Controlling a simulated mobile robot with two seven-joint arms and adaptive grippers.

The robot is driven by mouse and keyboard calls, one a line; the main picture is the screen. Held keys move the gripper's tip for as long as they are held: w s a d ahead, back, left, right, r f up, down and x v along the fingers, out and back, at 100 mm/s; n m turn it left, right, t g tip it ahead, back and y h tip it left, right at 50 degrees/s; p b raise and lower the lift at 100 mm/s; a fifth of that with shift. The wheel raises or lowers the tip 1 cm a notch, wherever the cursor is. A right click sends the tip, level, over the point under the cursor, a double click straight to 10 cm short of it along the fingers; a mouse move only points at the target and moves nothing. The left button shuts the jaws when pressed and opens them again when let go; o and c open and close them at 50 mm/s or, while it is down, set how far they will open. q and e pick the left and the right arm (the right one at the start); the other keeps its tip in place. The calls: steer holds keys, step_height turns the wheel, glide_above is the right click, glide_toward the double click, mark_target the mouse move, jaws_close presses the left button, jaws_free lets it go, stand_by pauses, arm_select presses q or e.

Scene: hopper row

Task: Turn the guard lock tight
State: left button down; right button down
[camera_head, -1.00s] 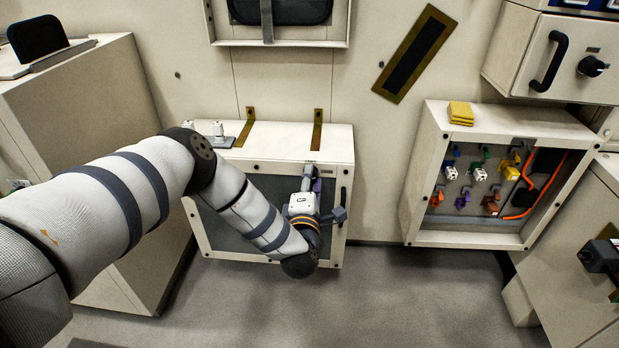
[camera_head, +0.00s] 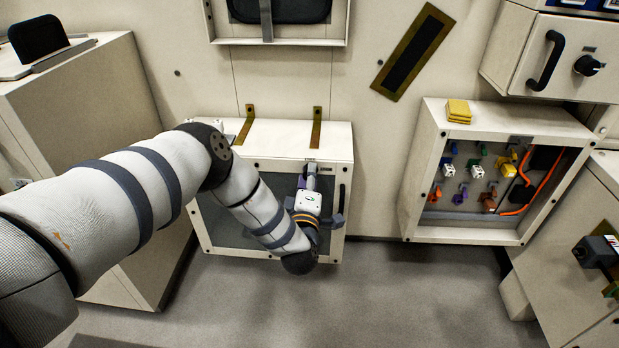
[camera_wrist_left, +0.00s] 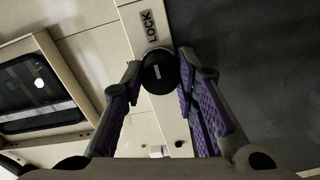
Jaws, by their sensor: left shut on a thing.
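In the head view the left gripper (camera_head: 311,172) reaches the top of the guard's pale frame and mostly hides the knob. The guard (camera_head: 222,224) has a dark panel in a pale frame on a low box. My right gripper is not in view.
An open box (camera_head: 425,190) with small coloured parts and an orange cable stands to the right, a yellow stack (camera_head: 459,111) on top. A cabinet with a black handle (camera_head: 549,60) is at upper right. The floor (camera_head: 400,295) in front is clear.

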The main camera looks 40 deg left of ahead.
arm_select(q)
steer(key=shift+a, duration=0.1)
steer(key=c, duration=1.2)
jaws_free()
steer(key=shift+c, duration=0.2)
steer(key=v, duration=1.2)
